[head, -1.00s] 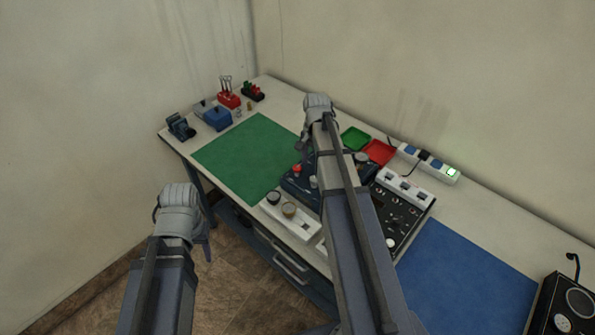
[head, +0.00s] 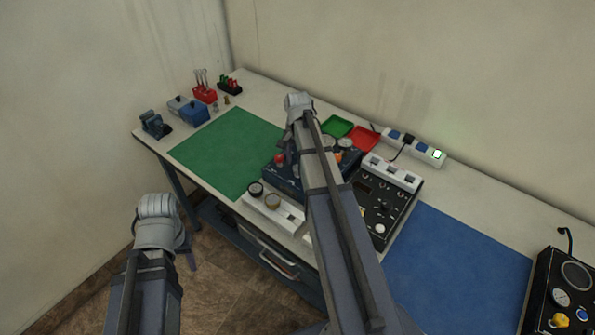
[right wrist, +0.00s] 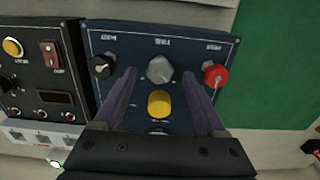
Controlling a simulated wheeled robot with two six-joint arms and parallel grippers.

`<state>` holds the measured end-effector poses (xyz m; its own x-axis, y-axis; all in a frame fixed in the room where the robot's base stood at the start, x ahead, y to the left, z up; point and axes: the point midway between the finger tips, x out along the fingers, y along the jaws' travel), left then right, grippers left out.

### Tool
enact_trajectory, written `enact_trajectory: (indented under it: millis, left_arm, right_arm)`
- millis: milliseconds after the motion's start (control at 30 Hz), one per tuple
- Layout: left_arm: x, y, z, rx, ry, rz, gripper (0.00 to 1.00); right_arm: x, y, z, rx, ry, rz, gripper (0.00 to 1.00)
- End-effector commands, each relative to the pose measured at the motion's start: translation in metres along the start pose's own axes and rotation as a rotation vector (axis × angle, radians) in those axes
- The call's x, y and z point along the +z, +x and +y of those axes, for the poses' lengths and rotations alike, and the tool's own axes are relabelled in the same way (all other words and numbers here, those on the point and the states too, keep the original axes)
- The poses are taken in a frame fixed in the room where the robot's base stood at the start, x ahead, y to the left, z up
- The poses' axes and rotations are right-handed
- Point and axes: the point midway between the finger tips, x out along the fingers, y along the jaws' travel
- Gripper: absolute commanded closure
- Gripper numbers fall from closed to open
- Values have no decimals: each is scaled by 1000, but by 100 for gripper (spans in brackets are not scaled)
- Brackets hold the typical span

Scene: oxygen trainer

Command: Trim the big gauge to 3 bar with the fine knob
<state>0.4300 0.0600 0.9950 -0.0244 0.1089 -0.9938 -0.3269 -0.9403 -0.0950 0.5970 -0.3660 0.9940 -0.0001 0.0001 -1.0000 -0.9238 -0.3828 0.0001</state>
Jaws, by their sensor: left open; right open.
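My right gripper (right wrist: 158,78) is open over a dark blue panel (right wrist: 118,42). Its fingers stand on either side of a grey knob (right wrist: 160,69) and a yellow knob (right wrist: 159,103); I see no grip on either. A red knob (right wrist: 215,75) and a black knob (right wrist: 102,66) flank them. The labels appear upside down. A black box at the right edge of the head view carries a large round gauge (head: 577,275); its reading is too small to tell. I cannot tell which knob is the fine one. My left gripper (head: 158,212) is open and empty, in front of the table.
A black panel with switches (head: 385,205) stands right of the blue panel. A green mat (head: 225,150) lies left and a blue mat (head: 455,265) right, both clear. Green (head: 337,126) and red trays (head: 365,138) and a power strip (head: 425,152) lie behind.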

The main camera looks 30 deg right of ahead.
Motion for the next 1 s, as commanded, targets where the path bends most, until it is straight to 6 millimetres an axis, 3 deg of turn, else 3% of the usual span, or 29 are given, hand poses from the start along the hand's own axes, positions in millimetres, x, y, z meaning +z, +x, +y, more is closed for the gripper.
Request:
enact_trajectory:
  millis: [100, 433, 1000]
  left_arm:
    - [-1, 14, 1, 0, -1, 0, 50]
    - [-1, 14, 1, 0, -1, 0, 50]
    - [-1, 15, 1, 0, -1, 0, 50]
  right_arm:
    - [0, 14, 0, 0, 0, 0, 26]
    - [0, 15, 0, 0, 0, 0, 26]
    - [0, 15, 0, 0, 0, 0, 91]
